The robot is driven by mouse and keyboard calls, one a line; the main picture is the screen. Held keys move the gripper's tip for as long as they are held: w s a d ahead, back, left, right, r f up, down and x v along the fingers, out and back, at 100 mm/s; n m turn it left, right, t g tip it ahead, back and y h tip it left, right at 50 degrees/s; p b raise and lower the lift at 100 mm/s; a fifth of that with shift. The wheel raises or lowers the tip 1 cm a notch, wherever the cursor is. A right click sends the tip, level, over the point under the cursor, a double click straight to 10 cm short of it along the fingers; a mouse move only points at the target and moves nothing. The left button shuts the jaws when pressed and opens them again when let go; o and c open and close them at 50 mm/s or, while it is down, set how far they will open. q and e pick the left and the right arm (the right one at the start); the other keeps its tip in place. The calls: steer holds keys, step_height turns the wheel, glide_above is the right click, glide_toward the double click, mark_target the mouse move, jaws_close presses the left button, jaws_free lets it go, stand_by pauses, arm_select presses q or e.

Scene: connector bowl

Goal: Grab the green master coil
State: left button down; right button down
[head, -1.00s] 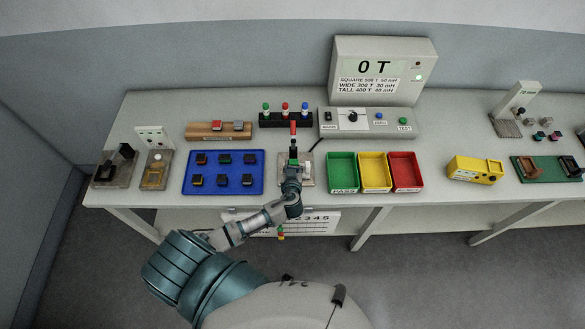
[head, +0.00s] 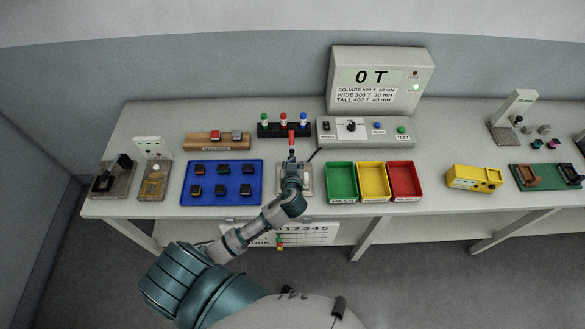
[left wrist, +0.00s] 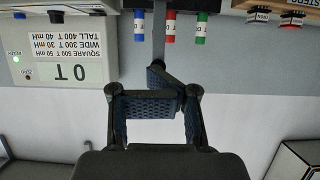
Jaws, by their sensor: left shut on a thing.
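The green master coil (head: 264,119) stands upright in a black rack (head: 272,132) at the back of the bench, left of a red one (head: 284,118) and a blue one (head: 304,119). In the left wrist view, which is upside down, the green coil (left wrist: 200,28) is right of the red and blue ones. My left gripper (head: 291,160) is over a small pale base plate (head: 307,182), in front of the rack and apart from the green coil. It is shut near a red-tipped lever (head: 291,139); its fingers (left wrist: 165,90) hide the grip. My right gripper is not in view.
A blue tray (head: 245,167) with several dark coils lies left of my gripper. Green, yellow and red bins (head: 341,197) stand right of it. A control box (head: 365,134) and a display reading 0 T (head: 375,77) are behind. A wooden block (head: 218,142) holds two coils.

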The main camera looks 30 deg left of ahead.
arm_select(q)
steer(key=shift+c, duration=2.3)
jaws_free()
steer(key=shift+d+r, duration=0.15)
steer(key=shift+d, duration=0.2)
steer(key=shift+o, duration=0.4)
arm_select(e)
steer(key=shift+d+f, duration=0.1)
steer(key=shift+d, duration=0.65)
